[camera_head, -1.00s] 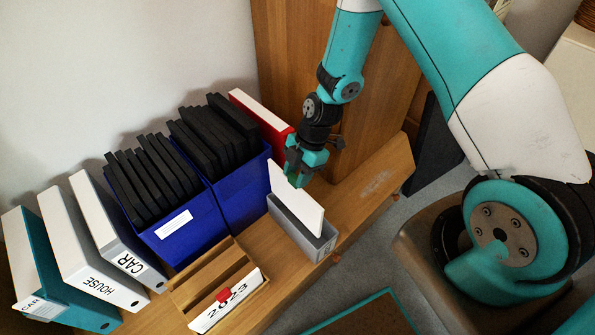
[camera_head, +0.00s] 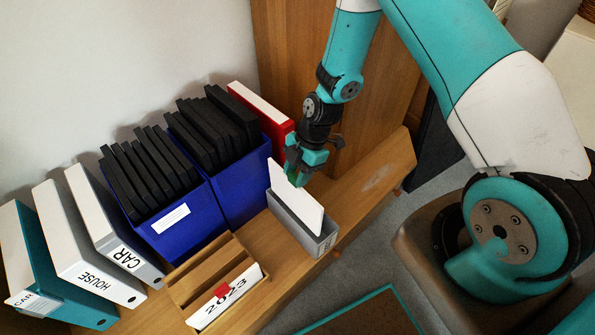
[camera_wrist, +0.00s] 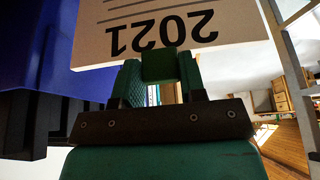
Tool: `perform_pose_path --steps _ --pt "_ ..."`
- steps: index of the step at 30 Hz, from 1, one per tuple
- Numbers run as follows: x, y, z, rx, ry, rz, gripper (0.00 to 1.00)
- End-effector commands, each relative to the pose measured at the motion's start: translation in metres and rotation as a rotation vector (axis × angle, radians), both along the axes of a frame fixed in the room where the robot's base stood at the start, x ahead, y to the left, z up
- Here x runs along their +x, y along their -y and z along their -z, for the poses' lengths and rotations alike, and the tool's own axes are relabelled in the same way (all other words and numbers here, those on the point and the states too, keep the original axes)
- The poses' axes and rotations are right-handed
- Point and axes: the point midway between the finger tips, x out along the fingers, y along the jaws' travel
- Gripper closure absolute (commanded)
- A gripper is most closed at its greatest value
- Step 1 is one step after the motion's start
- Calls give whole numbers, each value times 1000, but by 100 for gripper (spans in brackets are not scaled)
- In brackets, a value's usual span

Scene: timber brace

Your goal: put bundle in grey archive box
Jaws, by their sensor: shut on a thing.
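The white bundle (camera_head: 297,205), a thin flat sheet stack, stands upright in the grey archive box (camera_head: 295,232); its lower part is hidden by the box's front wall. In the wrist view the bundle (camera_wrist: 240,20) carries the label "2021", upside down. My gripper (camera_head: 300,174) is above the box at the bundle's upper edge. In the wrist view my gripper (camera_wrist: 160,80) is shut on a small green piece at the bundle's edge, which looks like a clip. Whether the bundle rests on the box floor cannot be seen.
Blue boxes (camera_head: 185,222) with black folders stand left of the grey box. A red binder (camera_head: 268,120) is behind. White and teal binders (camera_head: 75,250) stand far left. The shelf at right is clear.

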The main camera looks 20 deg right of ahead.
Motion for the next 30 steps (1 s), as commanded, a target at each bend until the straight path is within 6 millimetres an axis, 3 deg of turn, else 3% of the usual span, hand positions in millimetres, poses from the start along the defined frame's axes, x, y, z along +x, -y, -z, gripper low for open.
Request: perform_pose_path --steps 11,30 --pt "0 0 1 0 0 0 100" --pt "0 0 26 0 1 0 100"
